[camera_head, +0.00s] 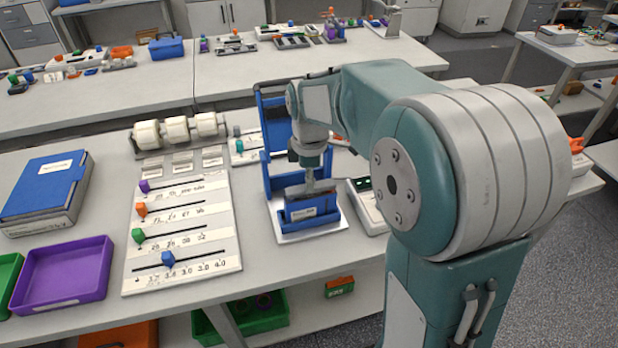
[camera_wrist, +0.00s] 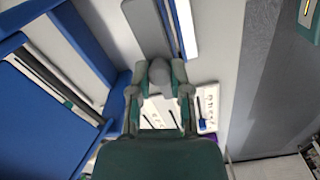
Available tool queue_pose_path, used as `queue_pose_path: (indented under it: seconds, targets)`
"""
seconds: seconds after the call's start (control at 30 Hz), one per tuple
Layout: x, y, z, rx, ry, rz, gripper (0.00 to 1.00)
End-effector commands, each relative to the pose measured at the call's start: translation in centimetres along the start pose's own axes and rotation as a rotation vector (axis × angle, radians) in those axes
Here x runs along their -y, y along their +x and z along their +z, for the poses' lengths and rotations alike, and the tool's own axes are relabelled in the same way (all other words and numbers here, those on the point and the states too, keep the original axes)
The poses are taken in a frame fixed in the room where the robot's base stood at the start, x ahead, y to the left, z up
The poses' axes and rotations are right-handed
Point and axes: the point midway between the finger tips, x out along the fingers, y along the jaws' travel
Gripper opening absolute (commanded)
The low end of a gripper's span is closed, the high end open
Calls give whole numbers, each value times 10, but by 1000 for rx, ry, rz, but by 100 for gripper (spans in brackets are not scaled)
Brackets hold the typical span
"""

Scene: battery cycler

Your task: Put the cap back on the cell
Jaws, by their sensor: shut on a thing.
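My gripper (camera_head: 318,184) points down over a blue holder (camera_head: 309,212) with a white label, on the bench in the head view. In the wrist view my gripper (camera_wrist: 160,80) is shut on a rounded grey piece, which looks like the cap (camera_wrist: 159,72). A grey slab (camera_wrist: 147,35) extends from that piece toward the top of the wrist view. Whether slab and piece are one is unclear. The cell cannot be told apart clearly; the fingers and holder hide much of that spot. Whether the cap touches anything below is unclear.
A tall blue frame (camera_head: 266,130) stands right behind the holder. A white slider board (camera_head: 183,235) with coloured knobs lies left, with a row of white rollers (camera_head: 175,130) behind it. A purple tray (camera_head: 62,273) and blue binder (camera_head: 48,188) are farther left.

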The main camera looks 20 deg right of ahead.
Motion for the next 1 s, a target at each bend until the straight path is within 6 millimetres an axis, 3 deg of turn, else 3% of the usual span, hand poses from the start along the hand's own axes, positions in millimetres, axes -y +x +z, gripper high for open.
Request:
queue_pose_path:
  seconds: [1.0]
  targets:
    - [0,8,0,0,0,0,0]
